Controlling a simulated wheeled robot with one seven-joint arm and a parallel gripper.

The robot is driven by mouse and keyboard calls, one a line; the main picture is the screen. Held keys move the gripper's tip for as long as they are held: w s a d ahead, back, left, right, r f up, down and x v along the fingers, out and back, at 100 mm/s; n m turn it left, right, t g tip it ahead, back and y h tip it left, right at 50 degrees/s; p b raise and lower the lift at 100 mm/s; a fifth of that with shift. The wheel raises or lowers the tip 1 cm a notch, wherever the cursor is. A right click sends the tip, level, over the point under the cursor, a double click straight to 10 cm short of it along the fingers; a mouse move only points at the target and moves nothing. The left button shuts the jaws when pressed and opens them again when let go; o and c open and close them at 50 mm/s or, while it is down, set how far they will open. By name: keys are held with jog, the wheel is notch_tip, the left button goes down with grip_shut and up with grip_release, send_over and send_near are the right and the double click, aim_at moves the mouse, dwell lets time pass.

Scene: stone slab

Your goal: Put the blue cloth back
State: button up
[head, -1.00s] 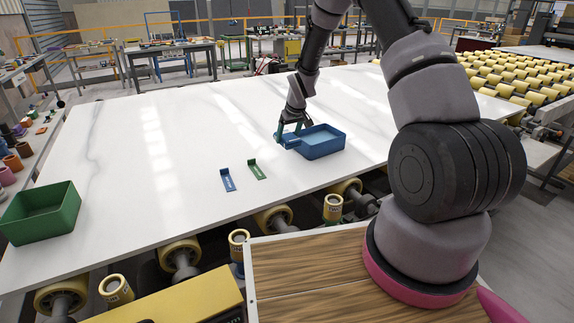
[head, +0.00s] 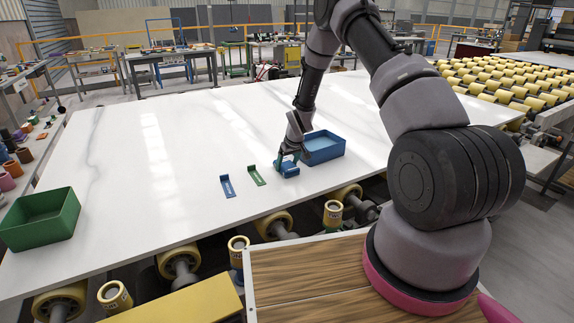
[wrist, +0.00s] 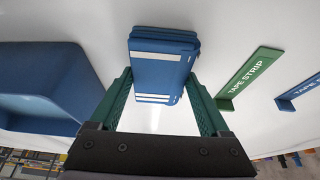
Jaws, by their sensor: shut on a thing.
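The blue cloth (wrist: 160,68) is a folded blue block with white stripes in the wrist view. It also shows in the head view (head: 287,170), left of and in front of the blue tray. My gripper (wrist: 161,103) has green fingers on either side of the cloth and is shut on it. In the head view my gripper (head: 289,158) is low over the white slab; whether the cloth touches the slab I cannot tell. The blue tray (head: 324,149) stands apart from the cloth, and its side shows at the left in the wrist view (wrist: 45,85).
A green L-shaped marker reading "TAPE STRIP" (wrist: 250,78) and a similar blue marker (head: 227,187) stand left of the cloth in the head view. A green bin (head: 40,220) is at the slab's far left.

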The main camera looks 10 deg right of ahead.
jog(key=shift+f, duration=0.15)
jog(key=o, duration=1.2)
jog(key=shift+c, duration=0.2)
